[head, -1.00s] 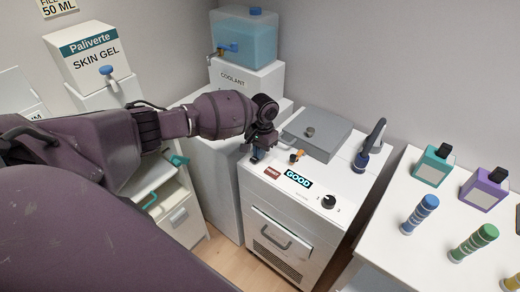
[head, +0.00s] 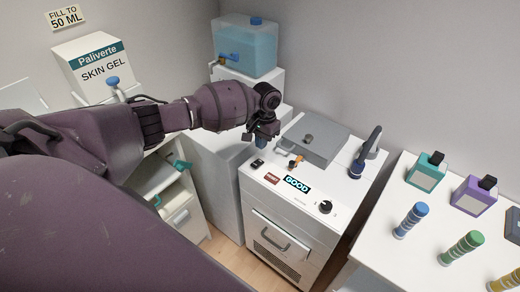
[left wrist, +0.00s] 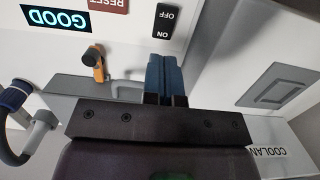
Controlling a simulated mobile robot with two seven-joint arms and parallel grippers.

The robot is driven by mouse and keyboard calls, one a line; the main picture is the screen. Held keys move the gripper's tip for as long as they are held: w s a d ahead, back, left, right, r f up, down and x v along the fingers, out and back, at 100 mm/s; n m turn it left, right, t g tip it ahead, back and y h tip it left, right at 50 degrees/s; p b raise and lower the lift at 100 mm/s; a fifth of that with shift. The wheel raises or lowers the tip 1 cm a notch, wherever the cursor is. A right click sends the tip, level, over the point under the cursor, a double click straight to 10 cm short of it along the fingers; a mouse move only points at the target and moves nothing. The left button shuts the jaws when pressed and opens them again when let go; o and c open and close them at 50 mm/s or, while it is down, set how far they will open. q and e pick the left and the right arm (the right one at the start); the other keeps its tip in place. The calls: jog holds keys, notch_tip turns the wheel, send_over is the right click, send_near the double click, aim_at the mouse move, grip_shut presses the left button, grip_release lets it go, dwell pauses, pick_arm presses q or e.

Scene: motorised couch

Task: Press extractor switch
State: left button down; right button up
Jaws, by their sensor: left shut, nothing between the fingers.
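A black rocker switch marked ON and OFF (head: 257,163) sits at the left end of the white machine's sloped panel (head: 316,192). In the left wrist view the switch (left wrist: 166,20) lies just beyond the fingertips. I cannot tell which side of it is pressed in. My left gripper (head: 262,143) is shut and empty, above and behind the switch, apart from it. Its blue fingers (left wrist: 165,76) are together in the left wrist view. I see no label naming the extractor. My right gripper is not in view.
The panel also has an orange lever (head: 295,162), a red RESET label (head: 272,178), a lit GOOD display (head: 297,184) and a black knob (head: 326,207). A grey lid (head: 318,140) lies behind. A coolant tank (head: 246,48) stands at the back.

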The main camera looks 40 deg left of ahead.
pick_arm(q)
notch_tip(320, 180, up, 7)
jog(key=shift+w, duration=0.4)
dwell(0.4)
